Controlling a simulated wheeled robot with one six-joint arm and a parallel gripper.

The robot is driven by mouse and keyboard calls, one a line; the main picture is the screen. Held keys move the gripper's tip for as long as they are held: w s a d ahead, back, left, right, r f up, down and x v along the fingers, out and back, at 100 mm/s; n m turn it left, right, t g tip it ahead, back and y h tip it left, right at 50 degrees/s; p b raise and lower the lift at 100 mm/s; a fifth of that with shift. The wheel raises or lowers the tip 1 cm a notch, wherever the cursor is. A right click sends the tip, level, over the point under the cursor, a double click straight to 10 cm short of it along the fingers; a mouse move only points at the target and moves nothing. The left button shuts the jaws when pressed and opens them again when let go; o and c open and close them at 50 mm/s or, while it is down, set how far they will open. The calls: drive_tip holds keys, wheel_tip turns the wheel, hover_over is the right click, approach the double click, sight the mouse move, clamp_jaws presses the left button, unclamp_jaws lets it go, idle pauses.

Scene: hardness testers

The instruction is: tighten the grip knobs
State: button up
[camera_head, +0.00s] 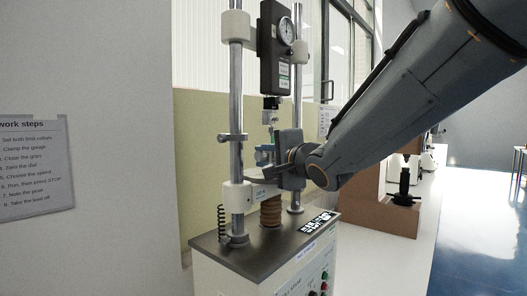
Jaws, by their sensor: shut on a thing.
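A test stand holds a force gauge (275,48) with a round dial above a small upper grip (270,104). Below it, a teal lower grip (263,156) sits over the crosshead (262,192). My gripper (274,163) reaches in from the right and is shut at the lower grip, on what seems to be its grip knob. The fingertips and the knob are small and mostly hidden by my gripper's body.
Two steel columns (236,100) flank the grips, with a collar (232,137) on the left one. The base (260,250) has buttons on its front. A brown block (388,211) and other devices stand to the right. A work steps sheet (36,165) hangs at left.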

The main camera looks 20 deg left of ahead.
drive_tip(key=shift+a+r+n+g+h+p, duration=0.1)
drive_tip(key=shift+r+n+g+h+p, duration=0.6)
drive_tip(key=shift+p, duration=4)
drive_tip(key=shift+s+f+h+p, duration=0.1)
drive_tip(key=shift+f+h+p, duration=0.15)
drive_tip(key=shift+p, duration=0.2)
drive_tip(key=shift+a+f+h, duration=0.1)
drive_tip(key=shift+f+h, duration=0.05)
drive_tip(key=shift+h, duration=0.3)
drive_tip(key=shift+g, duration=0.3)
drive_tip(key=shift+h, duration=0.3)
drive_tip(key=o, duration=1)
drive_tip(key=shift+o, duration=0.2)
drive_tip(key=v, duration=0.8)
